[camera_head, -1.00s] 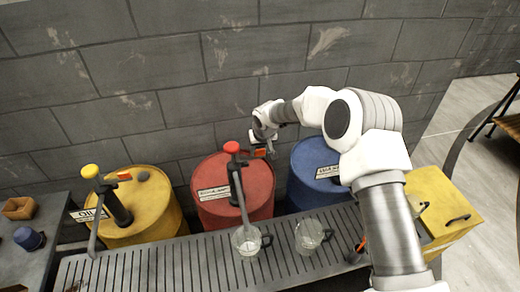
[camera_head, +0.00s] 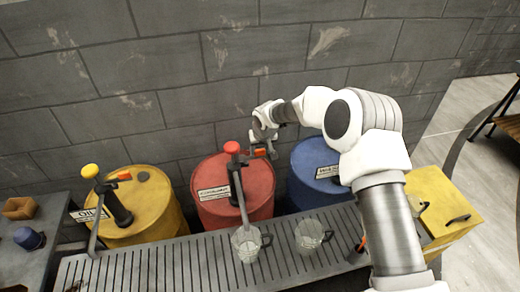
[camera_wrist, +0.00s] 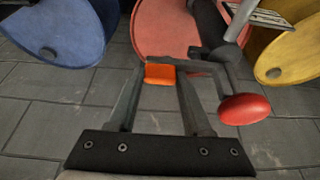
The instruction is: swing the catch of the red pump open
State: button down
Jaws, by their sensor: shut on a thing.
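The red pump stands on the red drum (camera_head: 212,210), with a round red knob (camera_head: 232,147) on top and a dark spout reaching down to the front. The pump's orange catch (camera_wrist: 160,74) lies between the fingertips of my gripper (camera_wrist: 157,78) in the wrist view. My gripper is shut on the catch, at the right side of the pump head. In the head view the gripper (camera_head: 262,151) is small and the catch is partly hidden by it. The red knob (camera_wrist: 244,109) shows right of the fingers in the wrist view.
A yellow drum (camera_head: 155,205) with a yellow-knobbed pump stands left and a blue drum (camera_head: 309,190) right. Two glass mugs, one under the red pump's spout (camera_head: 246,245) and one beside it (camera_head: 308,237), stand on the slatted rack (camera_head: 190,265). A grey block wall rises behind.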

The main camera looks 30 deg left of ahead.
jog(key=shift+f, duration=0.1)
jog(key=shift+s+f+m+b, duration=0.15)
jog(key=shift+m+b, duration=0.25)
jog(key=shift+b, duration=0.6)
jog(key=m+b, duration=0.1)
jog(key=b, duration=0.1)
jog(key=h+b, duration=0.1)
jog(key=b, duration=0.1)
jog(key=shift+s+d+f+m+t, duration=0.2)
jog(key=shift+s+m+t, duration=0.1)
jog(key=shift+s+m, duration=0.1)
jog(key=shift+s+a+r+m+h+b, duration=0.15)
jog(key=shift+s+m+h+b, duration=0.6)
jog(key=shift+m+b, duration=0.8)
jog(key=shift+s+a+r+m+h+b, duration=0.1)
jog(key=shift+s+m+h+b, duration=0.65)
jog(key=shift+m, duration=1.5)
jog(key=shift+s+a+r+m+h+b, duration=0.15)
jog(key=shift+s+m+h+b, duration=0.45)
jog(key=shift+s+m+b, duration=0.9)
jog(key=shift+w+m, duration=0.5)
jog(key=shift+w, duration=0.05)
